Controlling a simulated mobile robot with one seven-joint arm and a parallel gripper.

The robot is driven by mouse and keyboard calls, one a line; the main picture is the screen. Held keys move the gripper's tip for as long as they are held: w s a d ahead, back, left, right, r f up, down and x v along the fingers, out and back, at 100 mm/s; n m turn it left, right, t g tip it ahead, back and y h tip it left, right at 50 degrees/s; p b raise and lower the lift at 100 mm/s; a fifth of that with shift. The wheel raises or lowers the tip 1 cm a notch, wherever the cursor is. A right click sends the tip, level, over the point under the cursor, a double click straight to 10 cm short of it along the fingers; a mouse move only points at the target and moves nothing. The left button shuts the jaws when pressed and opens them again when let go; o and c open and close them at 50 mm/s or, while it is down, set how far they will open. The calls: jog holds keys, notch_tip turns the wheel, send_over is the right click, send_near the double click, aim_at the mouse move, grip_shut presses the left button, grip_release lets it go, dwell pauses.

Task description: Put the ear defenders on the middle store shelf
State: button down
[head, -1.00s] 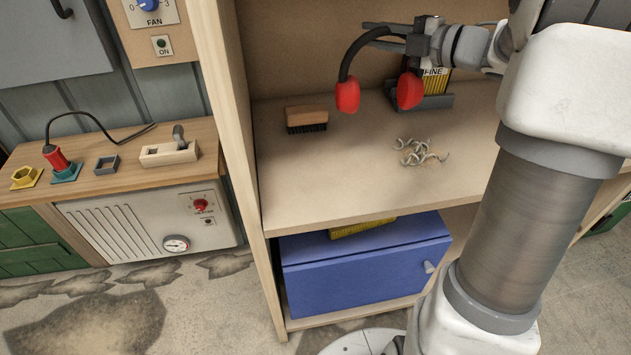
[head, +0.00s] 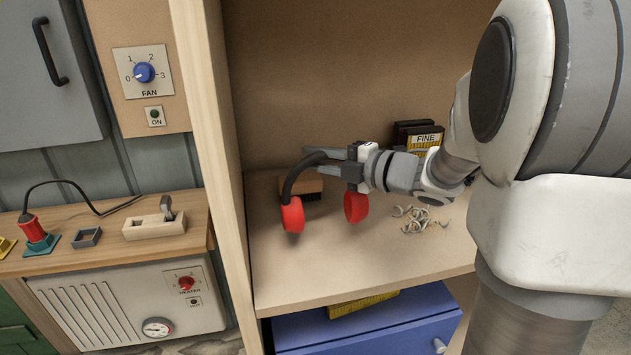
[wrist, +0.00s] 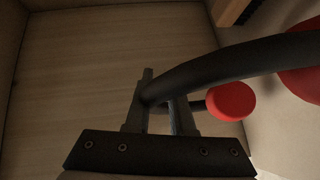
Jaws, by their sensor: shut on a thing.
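The ear defenders have red cups (head: 292,215) and a black headband (head: 296,176). My gripper (head: 332,160) is shut on the headband, and the cups hang below it. In the wrist view, my gripper (wrist: 160,105) pinches the black headband (wrist: 225,65), with one red cup (wrist: 231,101) beyond the fingers and the other cut off at the right edge. The ear defenders are over the wooden shelf (head: 290,278) of the store unit. I cannot tell whether the cups touch it.
A brush (head: 310,188) lies behind the ear defenders, partly hidden. Curled shavings (head: 418,220) lie to their right. A box marked FINE (head: 426,139) stands at the back. A blue box (head: 400,318) is on the level below. The shelf's front left is clear.

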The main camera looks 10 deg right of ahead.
jog(key=shift+f+b, duration=0.7)
jog(key=shift+f, duration=1.25)
jog(key=shift+f, duration=0.15)
jog(key=c, duration=0.8)
grip_release()
jog(key=shift+o, duration=0.2)
